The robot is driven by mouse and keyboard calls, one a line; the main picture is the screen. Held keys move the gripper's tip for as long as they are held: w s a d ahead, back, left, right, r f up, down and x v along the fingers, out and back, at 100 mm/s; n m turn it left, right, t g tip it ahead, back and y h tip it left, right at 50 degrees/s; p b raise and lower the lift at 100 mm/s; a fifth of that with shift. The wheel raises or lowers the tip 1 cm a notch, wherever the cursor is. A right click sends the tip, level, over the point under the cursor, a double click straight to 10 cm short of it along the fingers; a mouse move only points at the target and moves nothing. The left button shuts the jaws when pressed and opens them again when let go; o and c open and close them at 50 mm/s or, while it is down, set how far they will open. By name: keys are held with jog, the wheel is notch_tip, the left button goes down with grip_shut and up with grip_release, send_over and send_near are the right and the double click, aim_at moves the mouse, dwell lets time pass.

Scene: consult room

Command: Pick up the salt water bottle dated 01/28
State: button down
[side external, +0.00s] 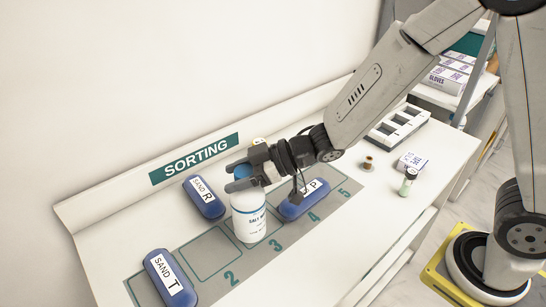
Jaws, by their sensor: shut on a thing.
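The salt water bottle (249,222) is white with a blue band and printed label. It stands upright on or just above the grey numbered mat (204,284), between the outlined slot by 2 and the blue case by 4. Its date is too small to read. My gripper (240,179) reaches in from the right and is shut on the bottle at its top. A blue round cap shows between the fingers. I cannot tell whether the base touches the mat.
Blue cases lie close by: SAND R (204,197) behind, SAND T (168,279) front left, one marked P (300,205) right. A small vial (407,183), a brown-topped item (367,164), a white box (411,161) and a slotted rack (397,127) stand right. The SORTING ledge runs behind.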

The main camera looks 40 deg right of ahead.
jog(key=shift+r, duration=2.6)
jog(key=shift+d, duration=0.1)
